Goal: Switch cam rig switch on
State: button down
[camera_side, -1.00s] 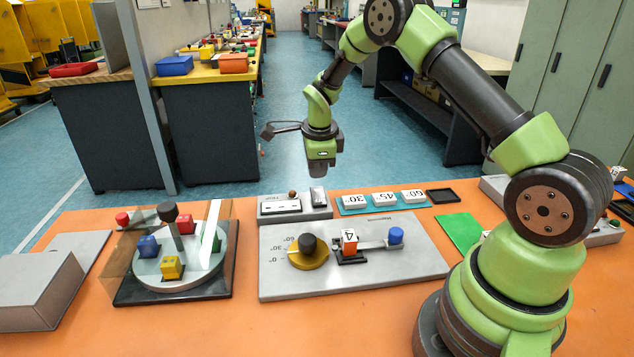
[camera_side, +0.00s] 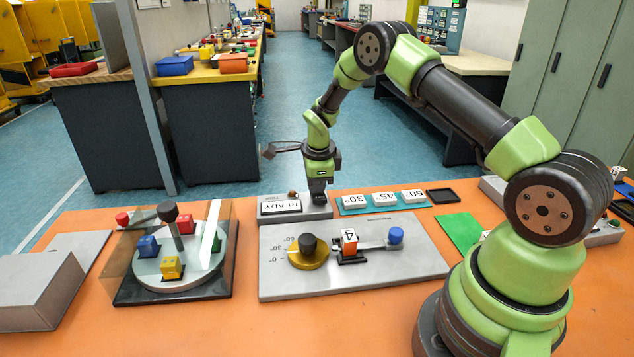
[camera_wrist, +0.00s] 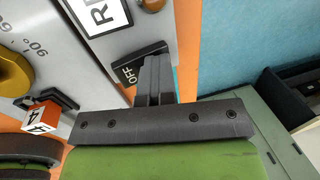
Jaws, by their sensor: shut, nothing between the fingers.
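The switch box (camera_side: 293,216) is a grey unit at the back of the orange table. In the side view my gripper (camera_side: 318,199) points straight down at the right end of the box, over the switch. In the wrist view its fingers (camera_wrist: 156,64) are shut and empty, with the tips at the switch and seemingly touching it.
In front lies a grey plate with a yellow dial (camera_side: 308,257), a cube marked 4 (camera_side: 349,240) and a blue knob (camera_side: 396,235). Angle tiles (camera_side: 384,200) stand close to the right of the box. A glass-sided turntable (camera_side: 172,267) is at left.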

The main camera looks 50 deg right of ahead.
jog(key=shift+s, duration=0.1)
jog(key=shift+s+a+r, duration=0.15)
jog(key=shift+s+a, duration=0.35)
jog(key=shift+a, duration=0.1)
jog(key=shift+r, duration=0.1)
jog(key=v, duration=1.4)
